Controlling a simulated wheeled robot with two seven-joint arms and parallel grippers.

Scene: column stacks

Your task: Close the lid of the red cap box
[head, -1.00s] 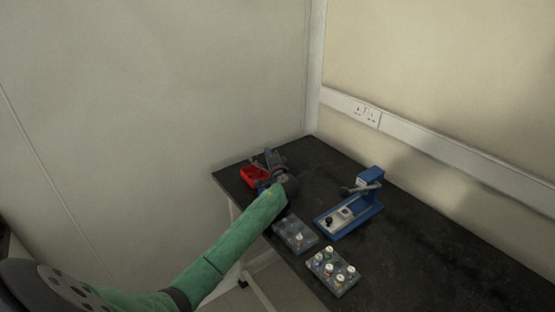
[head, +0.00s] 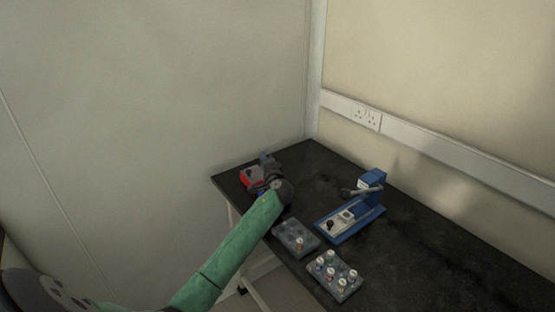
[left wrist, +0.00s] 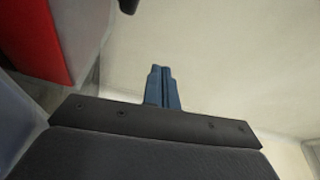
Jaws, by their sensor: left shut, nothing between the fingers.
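The red cap box (head: 246,182) stands at the far left corner of the black table. Its red side shows, and a grey surface that looks like its lid (head: 254,172) now covers its top; the gripper partly hides it. My left gripper (head: 265,157) is beside the box on its right, with blue fingers. In the left wrist view the fingers (left wrist: 163,87) are together and empty. The red box (left wrist: 35,40) fills the upper left there, with a grey face along it, apart from the fingertips. My right gripper is not in view.
A blue device with a lever (head: 350,215) stands at mid-table. Two grey racks, one with a single vial (head: 296,237) and one with several (head: 335,275), sit near the front edge. Walls close in the back. The table's right part is clear.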

